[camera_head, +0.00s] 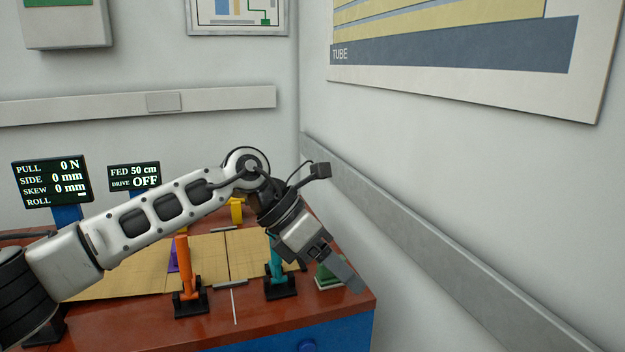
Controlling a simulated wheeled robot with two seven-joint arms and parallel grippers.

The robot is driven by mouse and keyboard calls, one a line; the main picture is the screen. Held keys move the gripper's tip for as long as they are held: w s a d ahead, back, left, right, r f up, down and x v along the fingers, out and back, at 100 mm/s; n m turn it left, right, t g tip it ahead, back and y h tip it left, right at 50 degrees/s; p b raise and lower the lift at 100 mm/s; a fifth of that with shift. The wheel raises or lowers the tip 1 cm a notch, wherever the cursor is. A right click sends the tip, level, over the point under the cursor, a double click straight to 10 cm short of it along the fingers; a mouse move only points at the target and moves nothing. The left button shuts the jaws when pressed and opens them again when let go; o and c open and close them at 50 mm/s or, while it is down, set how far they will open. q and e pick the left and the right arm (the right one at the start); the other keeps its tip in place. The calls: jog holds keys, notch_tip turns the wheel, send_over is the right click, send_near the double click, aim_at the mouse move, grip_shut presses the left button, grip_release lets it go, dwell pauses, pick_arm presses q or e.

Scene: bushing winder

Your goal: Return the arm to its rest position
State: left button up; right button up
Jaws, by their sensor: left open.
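My left arm reaches in from the left edge across the bench. Its gripper (345,274) points down and to the right, over the right end of the red-brown bench top (335,303). The jaws are open, and I see nothing held between them. The gripper overlaps a small green and white block (327,281) in the picture, and I cannot tell whether they touch. My right gripper is not in view.
Orange (185,265) and teal (275,270) posts on black feet stand on the bench by a tan gridded board (212,258). Two display panels (52,182) (134,177) stand behind, the smaller reading DRIVE OFF. Walls close the back and right.

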pick_arm(q)
jog(key=s+d+f+n+h+b, duration=0.2)
jog(key=s+d+n+h, duration=0.6)
jog(key=h, duration=0.3)
jog(key=w+a+f+n+t+y+b, duration=0.1)
jog(key=a+f+n+t+y, duration=0.25)
jog(key=n+t, duration=0.45)
jog(key=w+a+f+n+t+y+b, duration=0.15)
jog(key=a+f+n+t, duration=0.3)
jog(key=n, duration=0.65)
jog(key=a+f+n+t+y, duration=0.3)
jog(key=a+f+n+t, duration=0.25)
jog(key=n, duration=0.45)
jog(key=s+a+f+n+g+y, duration=0.3)
jog(key=s+a+f+n+y, duration=0.1)
jog(key=f, duration=0.5)
jog(key=s+a+f+n+g+y+b, duration=0.1)
jog(key=s+a+f+n+g+y, duration=0.2)
jog(key=s+a+f+n, duration=0.4)
jog(key=s+a+f+y, duration=0.1)
jog(key=s+f, duration=0.2)
jog(key=shift+s+f, duration=0.25)
jog(key=shift+s, duration=0.1)
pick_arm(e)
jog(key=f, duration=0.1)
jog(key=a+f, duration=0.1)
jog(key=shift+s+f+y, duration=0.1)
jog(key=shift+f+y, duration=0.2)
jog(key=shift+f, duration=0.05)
